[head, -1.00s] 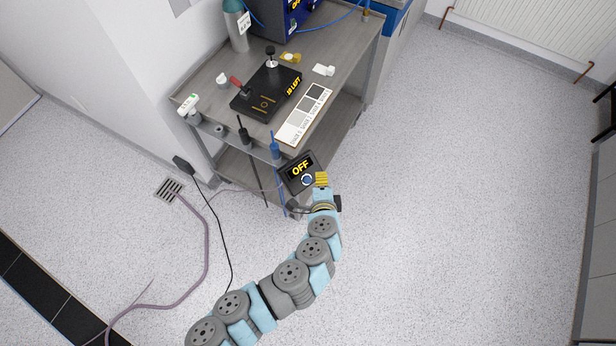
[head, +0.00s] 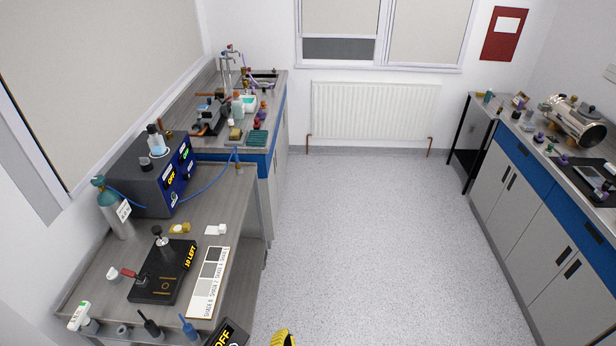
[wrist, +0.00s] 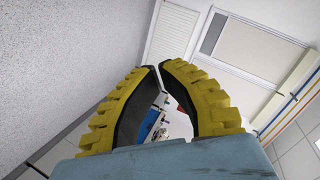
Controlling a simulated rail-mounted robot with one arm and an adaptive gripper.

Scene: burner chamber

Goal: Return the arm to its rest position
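My gripper (head: 283,338) shows only as a small yellow and black piece at the bottom edge of the head view, right of the black box marked OFF. The rest of my arm is out of that view. In the wrist view, the two yellow ribbed fingers with black pads (wrist: 158,67) curve together until their tips nearly meet. Nothing is held between them; only a slim wedge of the room shows through the gap.
The OFF box (head: 227,334) is close to the gripper at the grey cart's front. The cart (head: 240,215) carries a black press (head: 163,272), a shade card (head: 209,283) and a gas cylinder (head: 115,210). Open floor (head: 370,240) lies right, before the right-hand counter (head: 540,210).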

